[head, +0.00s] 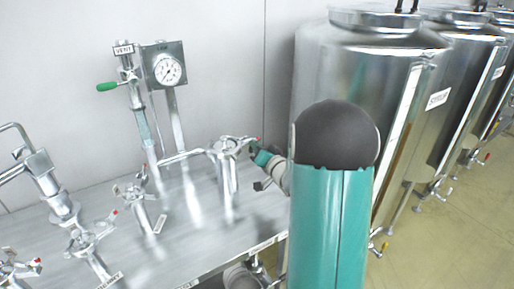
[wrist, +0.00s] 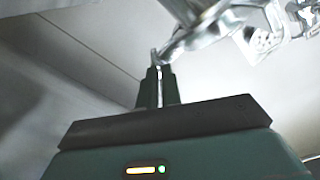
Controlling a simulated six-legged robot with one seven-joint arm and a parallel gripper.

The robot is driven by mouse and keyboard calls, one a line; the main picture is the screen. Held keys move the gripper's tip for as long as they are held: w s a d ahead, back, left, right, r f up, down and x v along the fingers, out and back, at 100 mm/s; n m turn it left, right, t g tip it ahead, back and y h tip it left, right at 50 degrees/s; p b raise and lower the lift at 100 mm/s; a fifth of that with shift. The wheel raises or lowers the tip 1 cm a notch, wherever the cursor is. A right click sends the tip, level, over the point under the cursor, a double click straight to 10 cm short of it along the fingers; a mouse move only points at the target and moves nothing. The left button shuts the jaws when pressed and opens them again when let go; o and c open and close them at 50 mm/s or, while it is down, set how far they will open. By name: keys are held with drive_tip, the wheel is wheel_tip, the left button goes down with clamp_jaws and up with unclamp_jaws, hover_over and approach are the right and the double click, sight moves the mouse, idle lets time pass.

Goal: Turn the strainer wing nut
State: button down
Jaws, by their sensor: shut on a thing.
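The strainer (head: 226,172) is an upright silver cylinder on the steel bench in the head view, with its lid and wing nut (head: 229,143) on top. My gripper (head: 252,146) reaches the strainer's top from the right, its near side partly hidden by my arm. In the wrist view my dark fingers (wrist: 158,88) are closed together around a thin silver wing (wrist: 154,57) at the edge of the strainer's top fitting (wrist: 196,40). The far side of the nut is hidden there.
A gauge (head: 167,71) and a green-handled vent valve (head: 108,87) stand at the back left. Several small valves with red-tipped handles stand on the bench (head: 190,235) at the left. Large steel tanks (head: 365,75) stand at the right.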

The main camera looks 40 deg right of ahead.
drive_tip(key=m, duration=1)
drive_tip(key=shift+m, duration=0.4)
drive_tip(key=c, duration=1.6)
unclamp_jaws()
drive_tip(key=shift+s, duration=0.1)
drive_tip(key=s, duration=0.9)
drive_tip(key=s+a, duration=0.1)
drive_tip(key=s, duration=0.3)
drive_tip(key=shift+s+a, duration=0.1)
drive_tip(key=shift+s, duration=0.2)
